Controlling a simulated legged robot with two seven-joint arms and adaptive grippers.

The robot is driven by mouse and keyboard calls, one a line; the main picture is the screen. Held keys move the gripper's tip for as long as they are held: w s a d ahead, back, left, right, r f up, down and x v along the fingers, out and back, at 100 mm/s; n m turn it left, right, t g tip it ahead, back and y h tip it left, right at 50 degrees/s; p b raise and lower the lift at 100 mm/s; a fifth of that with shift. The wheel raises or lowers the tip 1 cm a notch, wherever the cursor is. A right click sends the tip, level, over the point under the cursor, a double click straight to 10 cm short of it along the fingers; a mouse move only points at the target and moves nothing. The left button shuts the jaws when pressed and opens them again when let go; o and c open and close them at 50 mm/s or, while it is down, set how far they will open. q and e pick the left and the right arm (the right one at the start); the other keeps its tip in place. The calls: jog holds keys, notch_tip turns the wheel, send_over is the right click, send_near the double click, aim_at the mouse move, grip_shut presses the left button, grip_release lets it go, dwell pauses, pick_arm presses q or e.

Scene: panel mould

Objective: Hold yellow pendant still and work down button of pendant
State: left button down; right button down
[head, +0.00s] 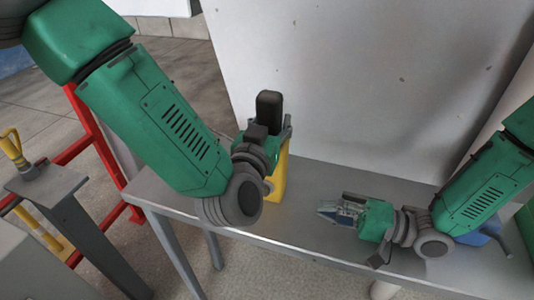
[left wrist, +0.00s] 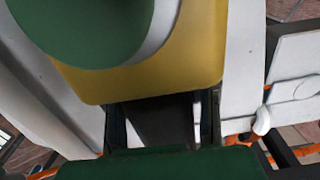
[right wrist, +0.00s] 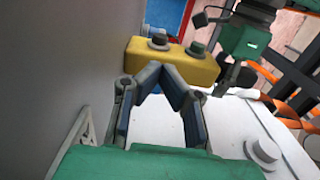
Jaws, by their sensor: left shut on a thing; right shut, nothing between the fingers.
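The yellow pendant (head: 279,176) stands up from the metal table in the head view. My left gripper (head: 268,136) is shut on it; its fingers also show at the pendant's edge in the left wrist view (left wrist: 162,104). There, a large green disc with a pale rim (left wrist: 85,30) overlaps the yellow body (left wrist: 150,70).
The metal table (head: 310,238) is bare between the pendant and my right gripper. A large pale panel (head: 350,80) rises behind it. A blue thing (head: 480,235) lies by my right arm. A red frame (head: 100,130) and a grey stand (head: 50,184) are at the left.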

dwell(0.5)
jog(key=a+m+t+h, duration=0.1)
jog(key=a+m+t, duration=0.1)
jog(key=a, duration=0.3)
jog(key=a+r+m+t+h, duration=0.1)
jog(key=a+m+t+h, duration=0.1)
jog(key=a+m, duration=0.3)
jog(key=a+r+m+t+h, duration=0.1)
jog(key=a+m+t+h, duration=0.1)
jog(key=a, duration=0.3)
jog(key=shift+r+m+t, duration=0.2)
jog(key=shift+m+t, duration=0.4)
jog(key=shift+m, duration=0.1)
jog(key=s+a+m+h, duration=0.1)
jog(key=s+m+h, duration=0.1)
jog(key=h, duration=0.1)
jog(key=shift+a+f, duration=0.3)
jog(key=shift+a, duration=0.05)
jog(key=s+h, duration=0.1)
jog(key=s+f+h, duration=0.1)
jog(key=s+h, duration=0.1)
jog(key=s+m+h, duration=0.1)
jog(key=s, duration=0.1)
jog(key=shift+s+f+g, duration=0.25)
jog(key=shift+f+g, duration=0.1)
jog(key=shift+g, duration=0.05)
